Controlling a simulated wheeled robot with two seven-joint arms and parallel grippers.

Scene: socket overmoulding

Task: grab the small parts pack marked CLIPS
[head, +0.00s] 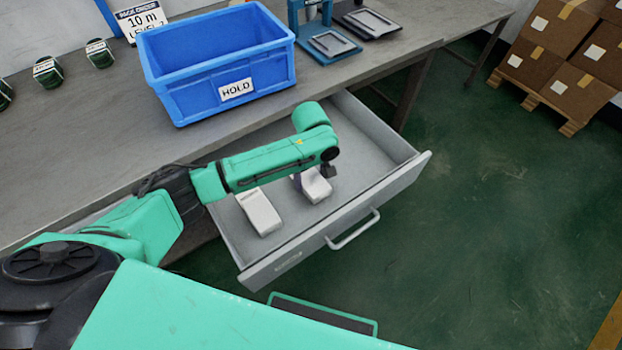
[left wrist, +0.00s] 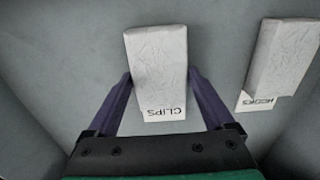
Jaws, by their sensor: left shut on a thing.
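The white pack marked CLIPS (left wrist: 159,62) lies in the open drawer, and its label reads upside down in the left wrist view. It also shows in the head view (head: 317,188), partly hidden by my left arm. My left gripper (left wrist: 160,76) is shut on the CLIPS pack, with one purple finger against each long side. In the head view the gripper (head: 304,183) is mostly hidden behind my wrist. I cannot tell whether the pack is clear of the drawer floor. My right gripper is not in view.
A second white pack (head: 259,212), marked HOOKS in the left wrist view (left wrist: 282,62), lies beside it in the drawer (head: 362,150). The drawer walls surround both packs. A blue HOLD bin (head: 215,92) stands on the bench above. The drawer's right part is clear.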

